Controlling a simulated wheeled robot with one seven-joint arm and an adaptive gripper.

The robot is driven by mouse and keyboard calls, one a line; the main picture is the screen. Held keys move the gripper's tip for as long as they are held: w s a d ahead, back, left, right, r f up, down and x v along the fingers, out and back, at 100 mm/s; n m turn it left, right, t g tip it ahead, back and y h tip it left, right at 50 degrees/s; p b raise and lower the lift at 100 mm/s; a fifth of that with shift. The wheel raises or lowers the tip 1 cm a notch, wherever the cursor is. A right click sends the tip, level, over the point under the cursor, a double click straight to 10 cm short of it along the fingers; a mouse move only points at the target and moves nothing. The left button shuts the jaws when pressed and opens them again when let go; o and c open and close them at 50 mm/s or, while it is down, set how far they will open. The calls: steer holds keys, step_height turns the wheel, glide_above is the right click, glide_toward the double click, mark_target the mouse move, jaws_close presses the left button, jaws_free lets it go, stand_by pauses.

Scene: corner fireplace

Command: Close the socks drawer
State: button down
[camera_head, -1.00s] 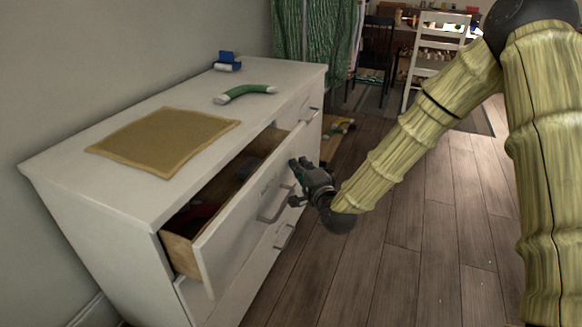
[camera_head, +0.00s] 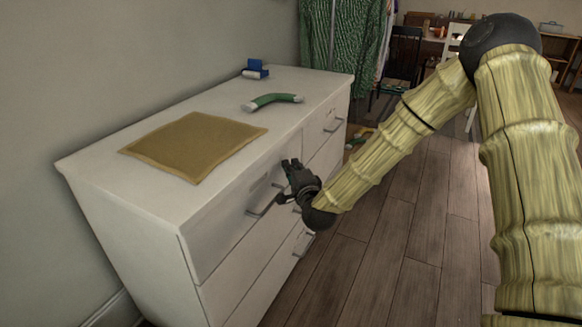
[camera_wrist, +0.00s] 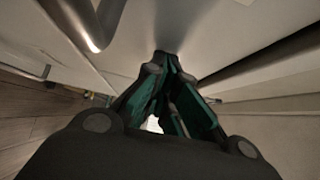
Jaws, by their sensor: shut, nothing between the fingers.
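The socks drawer (camera_head: 225,234) is the top left drawer of the white dresser (camera_head: 100,165). Its front now looks level with the rest of the dresser face, and no opening shows above it. My gripper (camera_head: 288,167) is at the right part of this drawer front, close to its bar handle (camera_head: 264,204). In the wrist view my gripper (camera_wrist: 172,62) has its fingers together, with their tips at the white front. Nothing is held. I cannot tell whether the tips press on the front.
On the dresser top lie a tan mat (camera_head: 195,145), a green curved object (camera_head: 272,101) and a blue and white object (camera_head: 255,69). Wooden floor (camera_head: 385,260) is clear in front. Chairs and a green curtain (camera_head: 342,40) stand behind.

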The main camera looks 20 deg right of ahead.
steer(key=shift+a+r, duration=0.15)
steer(key=shift+r, duration=0.05)
steer(key=s+d+p, duration=0.2)
steer(key=s+d, duration=0.2)
steer(key=s, duration=0.9)
steer(key=s+a+f+n+g+y, duration=0.1)
steer(key=s+a+f+n+g, duration=0.15)
steer(key=s+f, duration=0.4)
steer(key=s+a+f+n+g, duration=0.1)
steer(key=s+f+n+g, duration=0.2)
steer(key=f, duration=0.7)
steer(key=s+a+f+n+g+y, duration=0.1)
steer(key=s+a+f+n+g, duration=0.15)
steer(key=s+f, duration=0.4)
steer(key=s+d+f+n+g+h, duration=0.15)
steer(key=s+f+n+g, duration=0.5)
steer(key=s, duration=0.65)
steer(key=s+d+f+n+g+h, duration=0.1)
steer(key=s+d+f+n+g, duration=0.25)
steer(key=s+f, duration=0.75)
step_height(320, 180, up, 27)
steer(key=s+a+m+p, duration=0.1)
steer(key=p, duration=2.3)
steer(key=shift+f, duration=0.15)
